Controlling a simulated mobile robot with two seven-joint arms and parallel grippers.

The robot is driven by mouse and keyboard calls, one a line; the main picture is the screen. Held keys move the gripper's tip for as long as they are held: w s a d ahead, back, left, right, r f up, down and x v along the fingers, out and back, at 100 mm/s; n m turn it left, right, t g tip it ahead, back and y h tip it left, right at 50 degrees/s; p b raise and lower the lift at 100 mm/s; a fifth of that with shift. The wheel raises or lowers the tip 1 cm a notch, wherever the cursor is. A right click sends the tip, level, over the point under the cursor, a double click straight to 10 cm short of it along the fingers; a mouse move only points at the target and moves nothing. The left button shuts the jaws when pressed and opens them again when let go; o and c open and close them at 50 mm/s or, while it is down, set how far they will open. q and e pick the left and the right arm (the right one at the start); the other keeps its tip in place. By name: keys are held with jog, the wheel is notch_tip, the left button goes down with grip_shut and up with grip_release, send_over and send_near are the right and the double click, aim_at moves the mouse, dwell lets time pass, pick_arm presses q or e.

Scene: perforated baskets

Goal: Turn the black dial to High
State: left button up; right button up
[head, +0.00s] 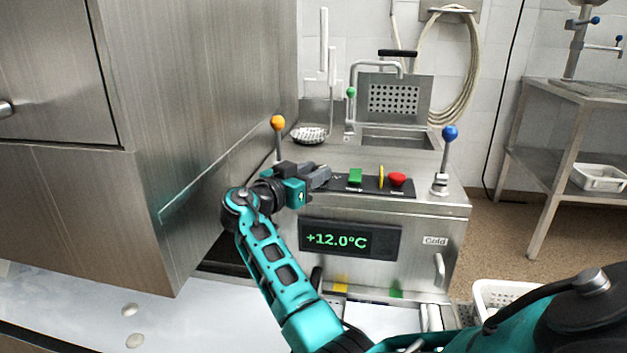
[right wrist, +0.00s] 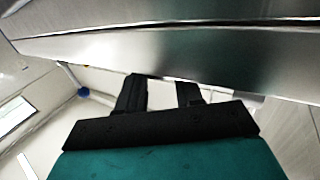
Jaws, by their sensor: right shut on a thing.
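My right gripper (head: 322,176) is at the left end of the black control panel (head: 370,184) on top of the steel machine. It is shut on the black dial, which the fingers hide, so its pointer and setting cannot be read. In the right wrist view, the two dark fingers (right wrist: 160,92) stand a little apart, and the dial cannot be made out between them. The green display (head: 338,239) on the machine's front reads +12.0°C, and a small label (head: 435,240) beside it seems to read Cold. My left gripper is not in view.
A green button (head: 355,177), a yellow piece (head: 381,176) and a red button (head: 397,179) sit right of the gripper. An orange-knobbed lever (head: 278,123) stands behind it, a blue-knobbed lever (head: 449,133) at the right. A steel cabinet (head: 190,110) stands close on the left.

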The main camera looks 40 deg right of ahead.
dwell(0.4)
jog(key=o, duration=1)
jog(key=shift+o, duration=0.2)
pick_arm(q)
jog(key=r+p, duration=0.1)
jog(key=p, duration=0.1)
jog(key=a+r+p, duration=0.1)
jog(key=p, duration=0.1)
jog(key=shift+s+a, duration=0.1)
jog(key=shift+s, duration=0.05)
pick_arm(e)
notch_tip(320, 180, up, 20)
